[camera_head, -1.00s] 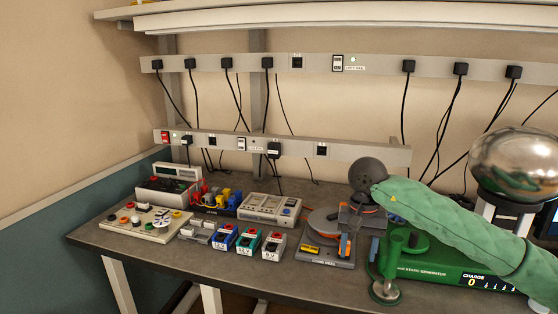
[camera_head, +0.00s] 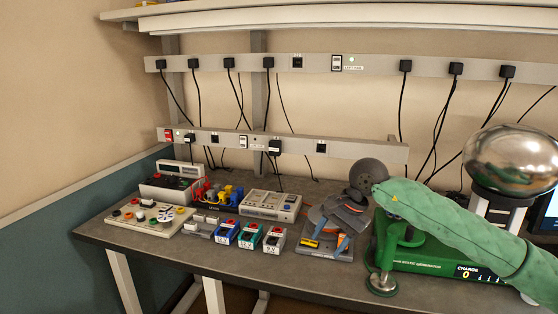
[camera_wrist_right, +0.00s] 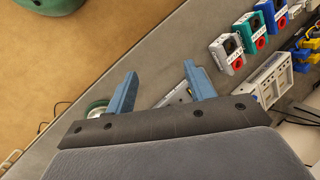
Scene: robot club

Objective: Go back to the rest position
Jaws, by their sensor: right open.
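My right arm in its green sleeve (camera_head: 455,222) reaches in from the right in the head view. Its dark grey gripper (camera_head: 331,241) hangs over the cord reel station (camera_head: 311,255) and hides part of it. In the right wrist view the two blue-grey fingers of the gripper (camera_wrist_right: 160,73) stand wide apart with nothing held between them. I cannot tell how high the fingertips are above the reel. My left gripper is not in view.
The green static generator (camera_head: 425,258) with its metal dome (camera_head: 512,160) stands under my right arm. Blue, teal and grey battery boxes (camera_head: 274,240) stand left of the gripper. A circuit board (camera_head: 130,219) and meter (camera_head: 270,205) are further left. Black cords hang behind.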

